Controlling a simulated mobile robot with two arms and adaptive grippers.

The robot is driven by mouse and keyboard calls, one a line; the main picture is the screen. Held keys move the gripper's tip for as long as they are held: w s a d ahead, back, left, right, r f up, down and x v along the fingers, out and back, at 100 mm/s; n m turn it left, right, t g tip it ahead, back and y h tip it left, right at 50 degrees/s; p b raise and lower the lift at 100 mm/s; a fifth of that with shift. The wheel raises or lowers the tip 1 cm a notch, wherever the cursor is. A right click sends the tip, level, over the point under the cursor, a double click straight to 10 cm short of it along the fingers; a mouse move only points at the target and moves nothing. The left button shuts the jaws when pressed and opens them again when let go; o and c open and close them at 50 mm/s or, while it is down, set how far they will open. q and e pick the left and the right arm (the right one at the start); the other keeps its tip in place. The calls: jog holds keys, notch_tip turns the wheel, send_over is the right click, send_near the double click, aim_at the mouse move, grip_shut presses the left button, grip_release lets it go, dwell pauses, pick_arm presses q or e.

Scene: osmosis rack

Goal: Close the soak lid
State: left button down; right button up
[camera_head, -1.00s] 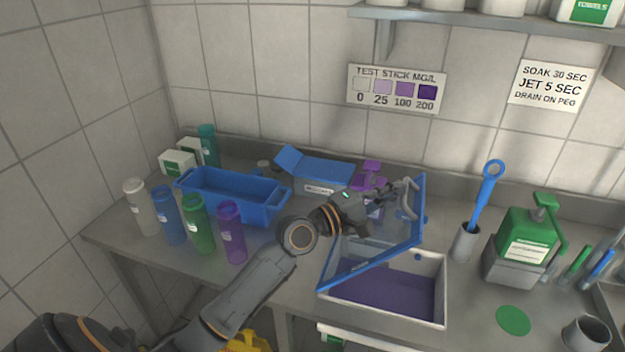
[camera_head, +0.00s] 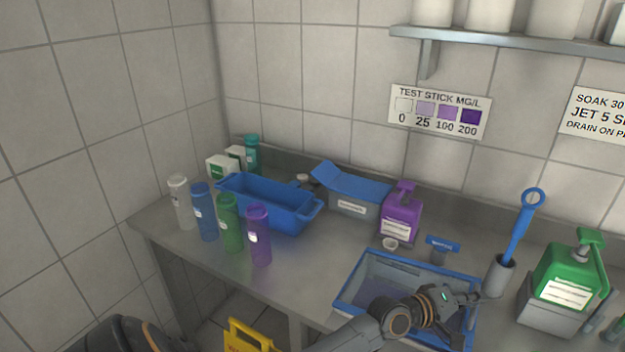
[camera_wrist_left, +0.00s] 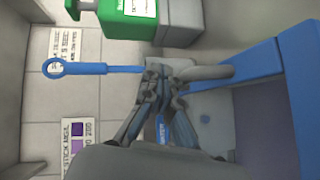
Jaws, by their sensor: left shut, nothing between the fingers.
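The soak lid (camera_head: 352,277), a clear panel in a blue frame, lies low over the soak bin. The purple inside of the bin shows within the frame. I cannot tell whether the lid is fully seated. My left gripper (camera_head: 468,298) is over the right part of the lid, its arm crossing the front. In the left wrist view my left gripper (camera_wrist_left: 163,75) is shut and empty, next to a grey bar-shaped handle (camera_wrist_left: 210,73) near the blue frame (camera_wrist_left: 293,85). Contact with the handle is unclear. My right gripper is not in view.
A blue brush in a grey holder (camera_head: 499,277) and a green pump bottle (camera_head: 566,275) stand right of the bin. A purple pump bottle (camera_head: 402,216) stands behind. A blue tub (camera_head: 262,208) and several bottles occupy the left counter.

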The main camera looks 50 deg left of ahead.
pick_arm(q)
jog(key=shift+d+f, duration=0.25)
jog(key=shift+f, duration=0.85)
